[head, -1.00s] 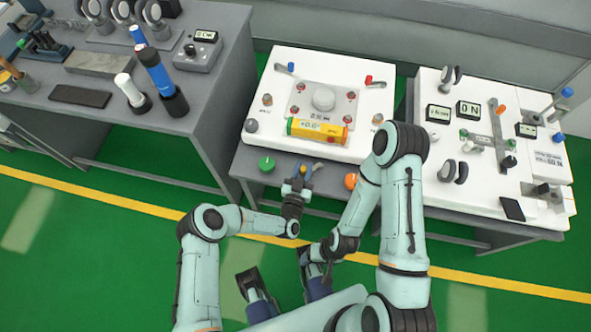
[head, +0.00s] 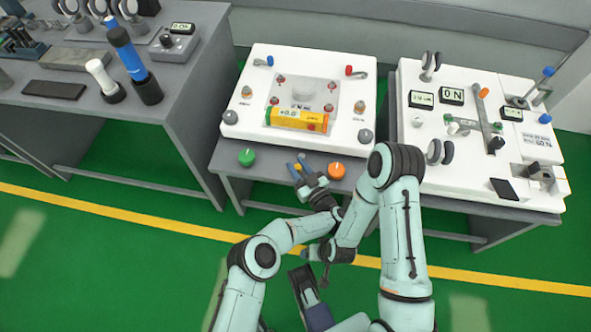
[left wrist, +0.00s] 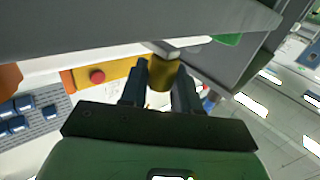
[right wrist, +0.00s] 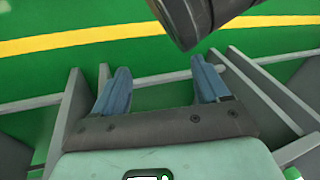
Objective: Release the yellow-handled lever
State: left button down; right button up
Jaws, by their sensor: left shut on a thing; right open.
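The yellow handle (left wrist: 162,74) of the lever is a short yellow cylinder below a grey metal lever arm (left wrist: 165,47) in the left wrist view. My left gripper (left wrist: 160,80) is shut on this handle, with one dark finger on each side. In the head view my left gripper (head: 298,167) is at the front edge of the middle bench, between the green knob (head: 247,157) and the orange knob (head: 337,171). Only a bit of yellow shows between its fingers there. My right gripper (right wrist: 162,86) is open and empty, low in front of the bench.
A white unit (head: 240,95) with a yellow-orange box (head: 297,119) stands on the middle bench. Another white unit (head: 440,180) with gauges is on the right. A grey table (head: 190,75) with tools is on the left. My right forearm is close to the left one.

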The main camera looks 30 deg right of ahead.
pick_arm(q)
jog(key=shift+d+n+y+b, duration=0.1)
jog(key=shift+n+y+b, duration=0.3)
jog(key=shift+y, duration=0.3)
pick_arm(e)
jog(key=shift+s+d+f+g, duration=0.2)
jog(key=shift+s+f+g, duration=0.2)
jog(key=shift+s+f, duration=0.65)
jog(key=shift+s+r, duration=0.1)
jog(key=shift+r, duration=0.05)
pick_arm(q)
jog(key=c, duration=0.9)
grip_release()
jog(key=shift+c, duration=0.2)
jog(key=shift+s, duration=0.1)
